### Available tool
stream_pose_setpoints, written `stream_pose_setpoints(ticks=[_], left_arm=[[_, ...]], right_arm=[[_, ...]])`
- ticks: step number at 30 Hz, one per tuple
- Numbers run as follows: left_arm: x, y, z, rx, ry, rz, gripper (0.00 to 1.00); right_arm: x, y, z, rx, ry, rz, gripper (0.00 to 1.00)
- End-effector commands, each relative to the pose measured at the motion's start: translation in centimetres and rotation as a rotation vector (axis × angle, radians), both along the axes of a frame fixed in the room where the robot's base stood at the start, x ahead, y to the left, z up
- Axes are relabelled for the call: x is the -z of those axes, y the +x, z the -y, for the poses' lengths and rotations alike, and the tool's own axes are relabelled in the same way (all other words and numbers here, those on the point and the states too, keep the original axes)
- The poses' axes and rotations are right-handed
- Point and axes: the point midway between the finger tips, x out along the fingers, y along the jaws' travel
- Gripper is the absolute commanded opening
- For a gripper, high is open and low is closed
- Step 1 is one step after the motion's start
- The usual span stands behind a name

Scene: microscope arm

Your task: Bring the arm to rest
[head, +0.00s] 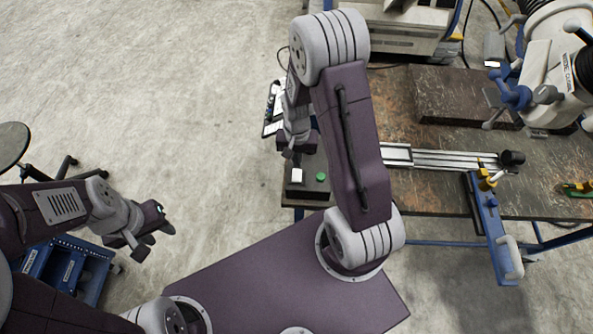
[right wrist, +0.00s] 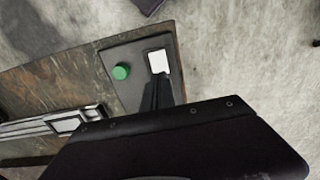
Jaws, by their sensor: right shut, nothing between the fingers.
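A dark control box (head: 308,186) with a green round button (head: 321,177) and a white square button (head: 297,176) sits at the table's left edge. The right wrist view shows the green button (right wrist: 121,72) and white button (right wrist: 159,61) close up. My right gripper (head: 289,154) is shut and empty over the box. Its dark fingertips (right wrist: 157,82) overlap the white button's lower edge in the right wrist view; contact cannot be told. A white machine with blue knobs (head: 540,75) stands at the upper right. My left gripper (head: 140,252) hangs away from the table; its opening is unclear.
A metal rail (head: 440,159) with a black end knob (head: 512,158) runs along the worn table (head: 400,187). A blue bar with a yellow part (head: 492,225) crosses the front edge. A blue cart (head: 65,262) and a stool (head: 12,145) stand left. Open floor lies between.

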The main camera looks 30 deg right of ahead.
Motion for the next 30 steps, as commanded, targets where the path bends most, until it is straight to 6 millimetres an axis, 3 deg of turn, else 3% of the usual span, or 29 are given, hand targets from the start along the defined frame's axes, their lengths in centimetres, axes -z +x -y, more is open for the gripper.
stream_pose_setpoints(ticks=[6, 21, 24, 27, 30], left_arm=[[-2.3, 0.0, 0.0, 0.0, 0.0, 0.0, 0.36], [-2.0, 0.0, 0.0, 0.0, 0.0, 0.0, 0.36], [-1.1, 0.0, 0.0, 0.0, 0.0, 0.0, 0.36], [0.6, 0.0, 0.0, 0.0, 0.0, 0.0, 0.36], [2.2, 0.0, 0.0, 0.0, 0.0, 0.0, 0.36]], right_arm=[[-2.4, 0.0, 0.0, 0.0, 0.001, -0.001, 0.0], [-2.2, 0.0, 0.0, 0.0, 0.0, 0.0, 0.0], [-2.3, 0.8, -0.5, -0.017, -0.004, 0.031, 0.0], [-4.6, 2.2, -1.7, -0.056, -0.012, 0.126, 0.0], [-7.0, 0.6, -3.4, -0.138, -0.015, 0.19, 0.0]])
